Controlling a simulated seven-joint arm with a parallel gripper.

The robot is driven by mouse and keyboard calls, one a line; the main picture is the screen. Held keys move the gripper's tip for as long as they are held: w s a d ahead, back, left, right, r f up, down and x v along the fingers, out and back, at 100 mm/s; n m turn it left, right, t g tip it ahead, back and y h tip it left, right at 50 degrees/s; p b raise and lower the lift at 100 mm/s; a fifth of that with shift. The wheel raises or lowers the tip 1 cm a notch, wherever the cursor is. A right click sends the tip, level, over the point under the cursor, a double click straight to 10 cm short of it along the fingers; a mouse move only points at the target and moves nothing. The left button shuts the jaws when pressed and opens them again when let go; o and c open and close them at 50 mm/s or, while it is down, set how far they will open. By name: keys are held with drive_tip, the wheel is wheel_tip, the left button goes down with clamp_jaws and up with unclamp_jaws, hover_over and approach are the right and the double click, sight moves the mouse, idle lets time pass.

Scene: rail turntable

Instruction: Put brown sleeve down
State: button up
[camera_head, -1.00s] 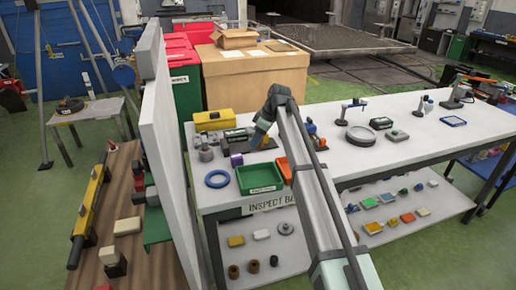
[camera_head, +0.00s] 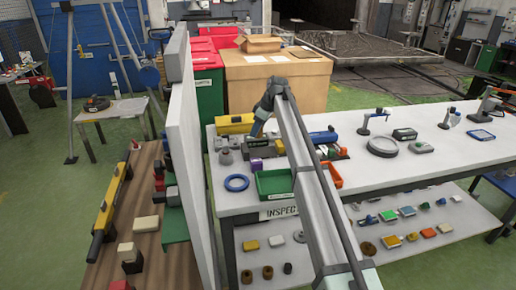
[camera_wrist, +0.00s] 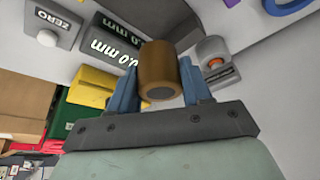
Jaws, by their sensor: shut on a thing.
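The brown sleeve (camera_wrist: 160,66) is a short brown cylinder in the wrist view. My gripper (camera_wrist: 160,84) has its blue fingers shut on it, one on each side. In the head view, my gripper (camera_head: 258,130) is over the back left part of the inspection bench (camera_head: 350,168), near the right end of the yellow case (camera_head: 235,123). The sleeve cannot be made out in the head view. I cannot tell whether it touches the bench.
Digital gauge boxes reading mm (camera_wrist: 112,48) and a grey device with an orange knob (camera_wrist: 214,58) are close around the sleeve. A blue ring (camera_head: 236,183), a purple block (camera_head: 256,164) and a green tray (camera_head: 273,182) are on the bench. A pale upright panel (camera_head: 188,150) borders the left.

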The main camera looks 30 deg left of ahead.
drive_tip(key=shift+f, duration=3.95)
drive_tip(key=shift+f, duration=0.15)
drive_tip(key=o, duration=1)
drive_tip(key=v, duration=1.2)
drive_tip(key=shift+s, duration=0.1)
